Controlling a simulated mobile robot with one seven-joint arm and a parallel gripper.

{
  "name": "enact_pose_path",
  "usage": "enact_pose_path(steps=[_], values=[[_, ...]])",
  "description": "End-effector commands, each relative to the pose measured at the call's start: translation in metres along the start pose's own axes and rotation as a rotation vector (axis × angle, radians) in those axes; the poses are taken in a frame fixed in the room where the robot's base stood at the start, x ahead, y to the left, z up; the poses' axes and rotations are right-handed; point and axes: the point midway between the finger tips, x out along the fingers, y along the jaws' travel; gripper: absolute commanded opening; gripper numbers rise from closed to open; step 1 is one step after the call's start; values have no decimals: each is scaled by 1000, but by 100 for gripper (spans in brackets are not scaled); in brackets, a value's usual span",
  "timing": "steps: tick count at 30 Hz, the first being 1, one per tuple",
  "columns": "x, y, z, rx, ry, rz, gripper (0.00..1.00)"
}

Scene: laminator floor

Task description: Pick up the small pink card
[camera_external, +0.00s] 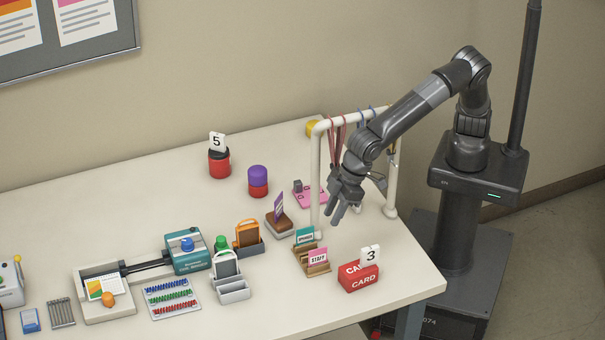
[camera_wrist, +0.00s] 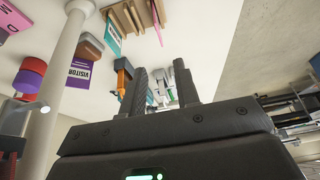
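The small pink card (camera_external: 318,257), printed STAFF, stands in a wooden holder (camera_external: 319,269) near the right front of the table. In the wrist view a pink sliver (camera_wrist: 161,12) shows at the top edge beside the wooden holder (camera_wrist: 130,18), probably this card, mostly cut off. A teal card (camera_external: 305,236) stands just behind it and also shows in the wrist view (camera_wrist: 112,38). My gripper (camera_external: 344,210) is above the table, behind and a little right of the card, apart from it. Its two fingers (camera_wrist: 162,88) are spread with nothing between them.
A white rail (camera_external: 316,180) with hanging lanyards stands close beside my gripper. A red card box (camera_external: 358,278) with a 3 sign is right of the holder. A purple card (camera_external: 279,208) and a pink item (camera_external: 312,195) stand farther back. The table's right corner is clear.

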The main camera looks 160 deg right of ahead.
Motion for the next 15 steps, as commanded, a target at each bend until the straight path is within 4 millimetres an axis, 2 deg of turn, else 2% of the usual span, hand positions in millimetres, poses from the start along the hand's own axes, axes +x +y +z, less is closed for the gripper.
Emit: enact_pose_path(steps=[1,3,8,15], values=[[17,1,8,0,-3,4,29],[32,1,13,0,-2,2,29],[50,0,16,1,0,1,29],[86,1,14,1,0,2,29]])
